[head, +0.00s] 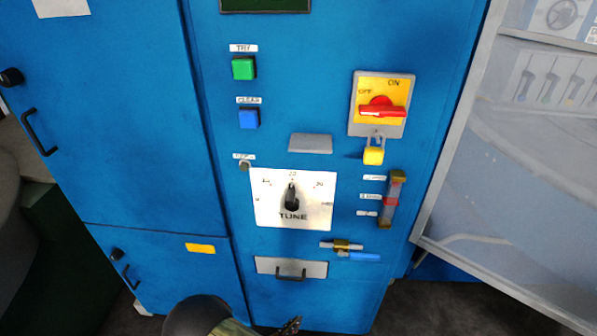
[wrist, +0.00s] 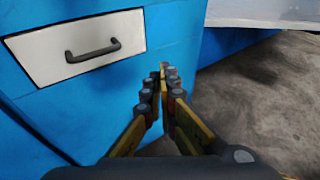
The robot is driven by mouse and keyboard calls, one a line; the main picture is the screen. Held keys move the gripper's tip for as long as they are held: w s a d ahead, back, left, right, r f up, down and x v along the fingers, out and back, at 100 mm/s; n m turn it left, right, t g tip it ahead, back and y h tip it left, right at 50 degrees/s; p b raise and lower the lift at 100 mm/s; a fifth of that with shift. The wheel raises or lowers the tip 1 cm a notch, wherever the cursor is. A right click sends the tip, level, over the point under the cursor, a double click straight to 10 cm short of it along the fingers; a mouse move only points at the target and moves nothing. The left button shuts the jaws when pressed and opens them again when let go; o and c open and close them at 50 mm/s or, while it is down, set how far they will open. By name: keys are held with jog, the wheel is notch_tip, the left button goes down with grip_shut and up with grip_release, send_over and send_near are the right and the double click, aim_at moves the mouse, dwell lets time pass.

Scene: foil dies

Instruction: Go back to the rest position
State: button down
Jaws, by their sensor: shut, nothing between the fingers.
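My gripper (wrist: 163,78) is shut with nothing between its fingers. In the wrist view its fingertips meet in front of the lower right part of the blue cabinet (wrist: 176,30), near its edge. In the head view the gripper (head: 292,324) shows at the bottom edge, below a grey drawer front (head: 263,265) with a dark handle. The same drawer front is at the upper left in the wrist view (wrist: 45,55), to the left of the fingers. I cannot tell whether the fingertips touch the cabinet.
The cabinet carries a green button (head: 243,68), a blue button (head: 249,118), a red rotary switch (head: 383,112), a yellow padlock (head: 373,156) and a TUNE dial (head: 291,200). A framed translucent panel (head: 520,160) stands at the right. Grey floor (wrist: 260,100) is clear right of the fingers.

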jog(key=s+d+r+m+g+y, duration=0.2)
jog(key=s+d+r+m, duration=0.3)
jog(key=r+m, duration=0.4)
jog(key=s+d+r+m+g+y, duration=0.2)
jog(key=d+r+m, duration=0.6)
jog(key=r, duration=1.2)
jog(key=s+d+r+m+g+y, duration=0.2)
jog(key=s+d+r+m+y, duration=0.3)
jog(key=r+m, duration=0.6)
jog(key=s+d+r, duration=0.2)
jog(key=s+r, duration=0.1)
jog(key=r, duration=0.1)
jog(key=shift+d+y, duration=0.25)
jog(key=shift+y, duration=0.05)
jog(key=shift+s, duration=0.1)
